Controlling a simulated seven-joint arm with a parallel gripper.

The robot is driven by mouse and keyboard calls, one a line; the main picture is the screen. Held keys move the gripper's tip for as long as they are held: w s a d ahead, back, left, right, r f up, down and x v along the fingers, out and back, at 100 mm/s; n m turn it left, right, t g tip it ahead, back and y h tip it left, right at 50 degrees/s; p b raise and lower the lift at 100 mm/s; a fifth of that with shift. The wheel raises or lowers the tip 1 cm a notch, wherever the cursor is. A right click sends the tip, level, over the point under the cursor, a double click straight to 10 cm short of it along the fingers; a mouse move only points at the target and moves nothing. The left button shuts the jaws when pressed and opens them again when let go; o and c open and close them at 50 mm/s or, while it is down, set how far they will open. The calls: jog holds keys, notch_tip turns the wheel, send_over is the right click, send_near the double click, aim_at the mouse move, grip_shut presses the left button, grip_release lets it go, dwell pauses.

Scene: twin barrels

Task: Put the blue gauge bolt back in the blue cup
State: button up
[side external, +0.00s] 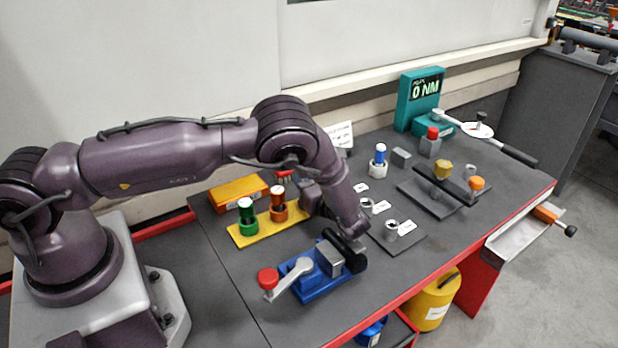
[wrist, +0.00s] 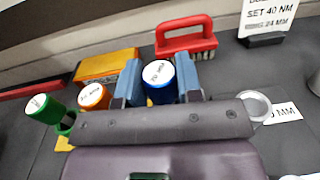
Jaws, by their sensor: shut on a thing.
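The blue gauge bolt (wrist: 158,75), with a white labelled top, stands between the two fingers of my gripper (wrist: 158,92) in the wrist view. The fingers are shut on it. In the side view my gripper (side external: 309,197) is low at the right end of the yellow rack (side external: 262,228), and the bolt there is hidden. The blue cup is not clearly visible in either view. Whether the bolt's lower end is in or above a cup cannot be told.
A green bolt (side external: 246,208) and an orange bolt (side external: 278,196) stand in matching cups on the rack. A red brush (wrist: 185,38) and an orange box (side external: 238,192) lie behind. A blue vise (side external: 318,275) is in front. Grey rings (side external: 392,227) lie right.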

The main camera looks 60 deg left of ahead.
jog(key=shift+r, duration=0.35)
jog(key=shift+w, duration=0.1)
jog(key=shift+f, duration=0.75)
dwell(1.2)
